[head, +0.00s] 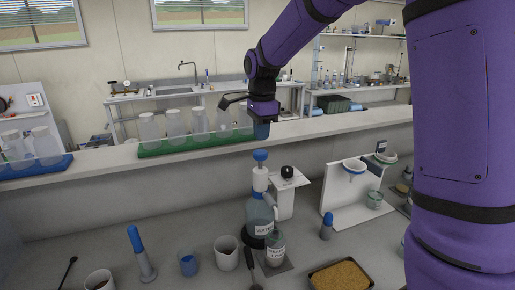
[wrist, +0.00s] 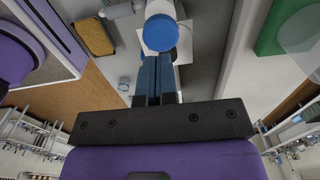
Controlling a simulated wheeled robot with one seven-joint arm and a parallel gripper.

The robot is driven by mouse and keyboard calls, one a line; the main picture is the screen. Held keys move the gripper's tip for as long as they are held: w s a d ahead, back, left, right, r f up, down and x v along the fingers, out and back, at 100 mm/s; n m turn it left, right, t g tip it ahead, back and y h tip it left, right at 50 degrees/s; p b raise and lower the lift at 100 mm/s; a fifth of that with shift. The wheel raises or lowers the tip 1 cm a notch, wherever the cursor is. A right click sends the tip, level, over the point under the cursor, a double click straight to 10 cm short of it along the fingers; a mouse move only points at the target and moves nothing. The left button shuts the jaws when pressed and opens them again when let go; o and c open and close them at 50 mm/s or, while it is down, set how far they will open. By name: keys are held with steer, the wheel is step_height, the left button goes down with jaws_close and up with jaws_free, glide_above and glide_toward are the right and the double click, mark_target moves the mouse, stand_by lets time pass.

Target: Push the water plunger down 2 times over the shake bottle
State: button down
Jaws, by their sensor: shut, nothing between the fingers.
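The water bottle (head: 257,212) stands upright on the bench, with a white pump neck and a blue plunger (head: 260,155) on top. The shake bottle (head: 275,248), a small labelled jar, stands just in front of it, beneath the dispenser. My gripper (head: 262,132) hangs above the plunger, with its fingers pointing down and a small gap between them and the blue top. In the wrist view the fingers (wrist: 155,62) are shut together and empty. The round blue plunger top (wrist: 161,36) shows just beyond the fingertips. The shake bottle is hidden or unclear in the wrist view.
A white stand with a black knob (head: 287,172) is close to the right of the water bottle. White beakers (head: 227,253), a blue-handled tool (head: 137,245) and a tray of brown grains (head: 341,275) lie around. A raised shelf holds a green rack (head: 160,150) behind.

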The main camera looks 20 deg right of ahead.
mark_target(262, 152)
step_height(262, 152, up, 7)
steer(key=shift+a+r, duration=0.15)
stand_by(1.0)
steer(key=s+d+r+n+t, duration=0.15)
steer(key=s+n, duration=0.25)
steer(key=s, duration=0.4)
steer(key=s+d+r+n+t, duration=0.1)
steer(key=s+r+n, duration=0.3)
steer(key=s, duration=0.5)
steer(key=s+d+f+n+t, duration=0.1)
steer(key=s+f+n, duration=0.1)
steer(key=s+n, duration=0.3)
steer(key=s+d+f+n+t, duration=0.1)
steer(key=s+f+n+t, duration=0.1)
steer(key=s+n, duration=0.3)
steer(key=shift+s+f, duration=0.55)
steer(key=shift+s, duration=1.5)
